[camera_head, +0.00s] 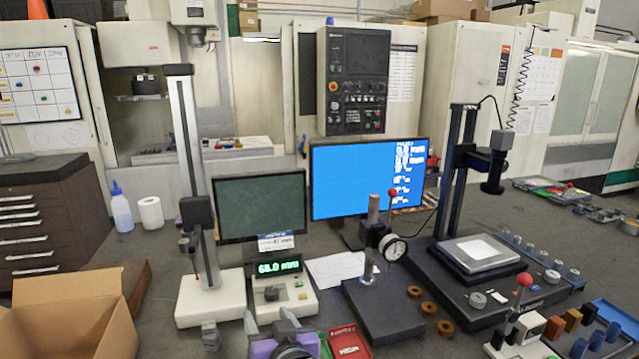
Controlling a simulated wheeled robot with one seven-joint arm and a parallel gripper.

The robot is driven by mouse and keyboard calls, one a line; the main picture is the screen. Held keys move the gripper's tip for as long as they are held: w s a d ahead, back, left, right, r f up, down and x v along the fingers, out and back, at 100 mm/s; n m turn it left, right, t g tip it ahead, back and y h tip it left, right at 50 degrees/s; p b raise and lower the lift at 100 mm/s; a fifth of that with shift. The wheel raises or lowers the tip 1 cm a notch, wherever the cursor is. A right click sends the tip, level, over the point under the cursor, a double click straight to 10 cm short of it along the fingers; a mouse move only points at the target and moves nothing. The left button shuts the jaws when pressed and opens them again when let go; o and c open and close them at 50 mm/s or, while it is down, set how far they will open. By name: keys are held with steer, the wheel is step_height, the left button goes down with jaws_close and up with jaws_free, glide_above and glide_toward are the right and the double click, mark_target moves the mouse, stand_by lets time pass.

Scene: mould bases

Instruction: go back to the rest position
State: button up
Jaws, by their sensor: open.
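My gripper (269,320) shows at the bottom edge, left of centre, with its two grey fingertips apart and pointing away from me. I see nothing between them. It is just in front of the white height readout (272,292), which shows 68.0 mm; I cannot tell the exact gap. The rest of my arm is mostly out of view below.
An open cardboard box (75,318) stands at lower left. A height stand (210,300) is left of the readout. A dark dial gauge stand (385,315) and brown rings (428,308) lie right. A red bin (349,342) is close beside my gripper.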

steer(key=s+d+f+t+h+b, duration=0.1)
steer(key=s+d+f+t, duration=0.15)
steer(key=s+d, duration=0.75)
steer(key=s+d+f+t+h, duration=0.15)
steer(key=s+d+f, duration=0.25)
steer(key=s+d, duration=0.55)
steer(key=s+d+m+g+h, duration=0.1)
steer(key=s+d, duration=0.2)
steer(key=s, duration=0.6)
steer(key=s+d+f+g+h+b, duration=0.1)
steer(key=s+d, duration=0.3)
steer(key=s, duration=0.6)
steer(key=s+d+f+m+h, duration=0.1)
steer(key=s+d+h, duration=0.1)
steer(key=s, duration=0.7)
steer(key=shift+s+d+m+g, duration=0.15)
steer(key=shift+d+m+g, duration=0.2)
steer(key=shift+d, duration=0.4)
